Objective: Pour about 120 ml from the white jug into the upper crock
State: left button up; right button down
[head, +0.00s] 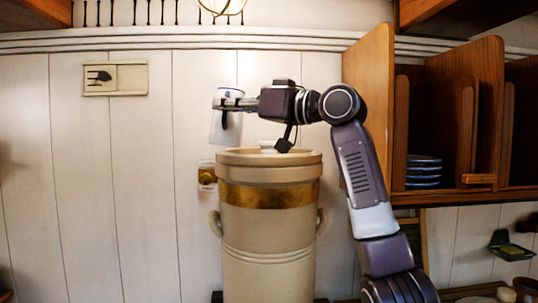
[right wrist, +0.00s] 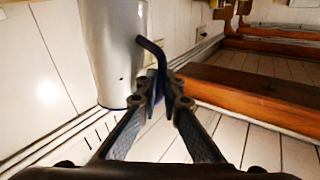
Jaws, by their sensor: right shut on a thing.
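The white jug (head: 225,128) with a blue rim hangs upright in the air, above and to the left of the crock's top edge. My right gripper (head: 236,104) is shut on its dark blue handle. In the right wrist view, the handle (right wrist: 152,50) passes between the fingertips (right wrist: 161,100), and the pale jug body (right wrist: 118,45) is beside them. The tall beige crock (head: 268,225) stands below the gripper, with a gold band and side handles. A pale lid-like top with a knob (head: 267,147) shows on it. The inside of jug and crock is hidden. My left gripper is out of view.
A wooden rack (head: 468,90) with blue-edged plates (head: 423,172) is on the wall at right, close to my right arm. A brass fitting (head: 207,176) is on the wall behind the crock. The space left of the crock is clear.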

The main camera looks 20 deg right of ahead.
aim_at(237, 97)
jog(key=shift+s+d+r+m+t, duration=0.2)
jog(key=shift+d+r+m+t, duration=0.3)
jog(key=shift+d+r+m, duration=0.45)
jog(key=d+m, duration=0.1)
jog(key=m+t, duration=0.1)
jog(key=m, duration=0.1)
jog(key=d+m, duration=0.1)
jog(key=shift+w+d+f+t, duration=0.3)
jog(key=shift+w+d+t, duration=0.05)
jog(key=shift+w+t, duration=0.05)
jog(key=shift+m, duration=0.55)
jog(key=m, duration=0.1)
jog(key=m+t, duration=0.1)
jog(key=m, duration=0.1)
jog(key=shift+w+d+f+t+h, duration=0.15)
jog(key=shift+d+f+t+h, duration=0.1)
jog(key=shift+t+h, duration=0.15)
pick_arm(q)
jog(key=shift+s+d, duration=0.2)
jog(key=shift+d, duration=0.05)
pick_arm(e)
jog(key=f+m+t+h, duration=0.1)
jog(key=m, duration=0.1)
jog(key=d+f+m, duration=0.1)
jog(key=m, duration=0.1)
jog(key=shift+w+d+t+h, duration=0.1)
jog(key=shift+t+h, duration=0.3)
jog(key=shift+d+f+m, duration=0.15)
jog(key=shift+m, duration=0.65)
